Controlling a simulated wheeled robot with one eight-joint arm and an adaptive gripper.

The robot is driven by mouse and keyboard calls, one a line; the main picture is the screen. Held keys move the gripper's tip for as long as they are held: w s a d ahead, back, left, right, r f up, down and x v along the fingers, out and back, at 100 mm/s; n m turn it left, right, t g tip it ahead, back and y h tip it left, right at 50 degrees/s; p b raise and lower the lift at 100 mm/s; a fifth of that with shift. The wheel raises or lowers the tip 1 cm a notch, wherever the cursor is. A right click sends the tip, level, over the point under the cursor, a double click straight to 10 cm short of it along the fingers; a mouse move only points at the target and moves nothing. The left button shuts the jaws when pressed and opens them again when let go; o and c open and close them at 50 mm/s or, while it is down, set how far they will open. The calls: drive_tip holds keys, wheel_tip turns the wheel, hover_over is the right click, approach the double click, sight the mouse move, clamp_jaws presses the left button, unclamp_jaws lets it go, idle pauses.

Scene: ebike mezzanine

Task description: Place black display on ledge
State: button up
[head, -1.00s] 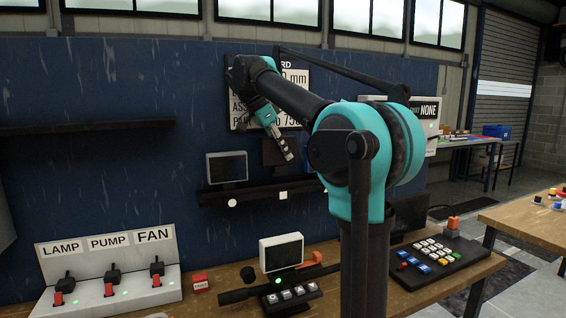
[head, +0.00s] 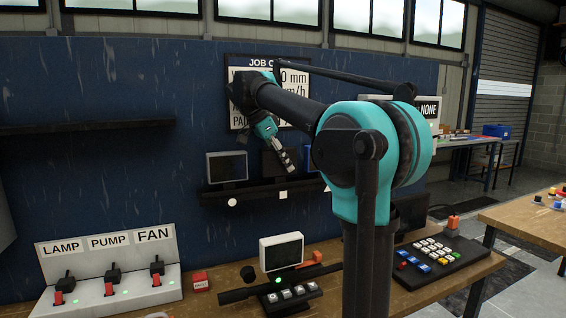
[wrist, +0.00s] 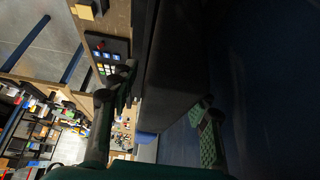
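The black display (head: 270,164) is at the wall ledge (head: 258,192), just above or on its top, over the white square mark. I cannot tell whether it touches the ledge. My gripper (head: 288,168) is at the display's right side in the head view, pointing down. In the wrist view the display (wrist: 178,65) is a large dark block between the two fingers of my gripper (wrist: 168,98), which appear closed on its sides. The display's far face and part of its front are hidden.
A grey-screened display (head: 227,167) stands left on the ledge, above a white round mark (head: 232,202). A blue display (head: 313,163) is partly hidden by my arm at right. Below, the bench holds a white display (head: 281,252), a switch panel (head: 110,265) and a keypad (head: 437,262).

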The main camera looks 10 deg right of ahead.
drive_tip(key=shift+r, duration=0.1)
drive_tip(key=v, duration=1.2)
